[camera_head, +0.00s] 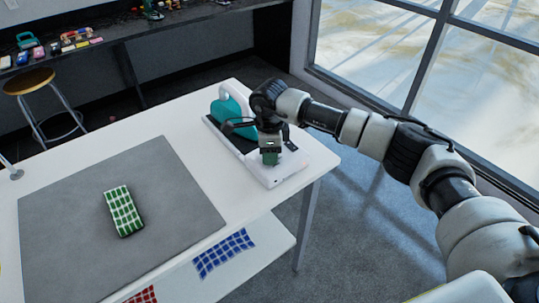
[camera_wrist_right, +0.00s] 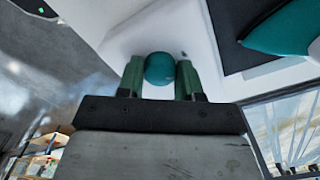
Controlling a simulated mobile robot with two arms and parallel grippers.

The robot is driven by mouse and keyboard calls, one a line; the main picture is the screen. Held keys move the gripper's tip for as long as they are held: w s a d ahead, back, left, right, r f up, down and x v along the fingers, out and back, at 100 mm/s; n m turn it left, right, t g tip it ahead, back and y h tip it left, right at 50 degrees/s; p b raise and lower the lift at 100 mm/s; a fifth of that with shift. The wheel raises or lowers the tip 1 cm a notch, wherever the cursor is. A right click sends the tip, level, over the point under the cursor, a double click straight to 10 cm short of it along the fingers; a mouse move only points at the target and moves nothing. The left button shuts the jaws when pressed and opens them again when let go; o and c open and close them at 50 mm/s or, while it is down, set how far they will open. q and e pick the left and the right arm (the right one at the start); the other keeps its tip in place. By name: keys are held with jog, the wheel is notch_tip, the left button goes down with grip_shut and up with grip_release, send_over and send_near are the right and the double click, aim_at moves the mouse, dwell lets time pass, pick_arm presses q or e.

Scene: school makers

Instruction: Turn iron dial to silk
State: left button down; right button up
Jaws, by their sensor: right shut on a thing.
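The iron (camera_head: 228,117), teal with a white handle, rests on its dark plate on a white base station (camera_head: 264,176) at the table's far right corner. My right gripper (camera_head: 270,159) points down over the front part of the station. In the right wrist view, its two green fingers are shut on the round teal dial (camera_wrist_right: 160,67), one on each side. The dial's markings cannot be read, so its setting is unclear. In the head view the dial is hidden by the gripper. My left gripper is not in view.
A grey mat (camera_head: 66,210) covers much of the white table (camera_head: 185,130), with a folded green checked cloth (camera_head: 123,211) on it. A blue checked cloth (camera_head: 224,253) lies on a lower shelf. A stool (camera_head: 30,82) stands by the back bench. Windows are at the right.

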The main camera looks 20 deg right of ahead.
jog(key=m+b, duration=0.1)
jog(key=m, duration=0.3)
jog(key=shift+m, duration=0.4)
jog(key=shift+r, duration=0.1)
dwell(0.3)
jog(key=o, duration=0.9)
notch_tip(320, 180, up, 11)
jog(key=shift+f+b, duration=0.15)
jog(key=shift+b, duration=0.8)
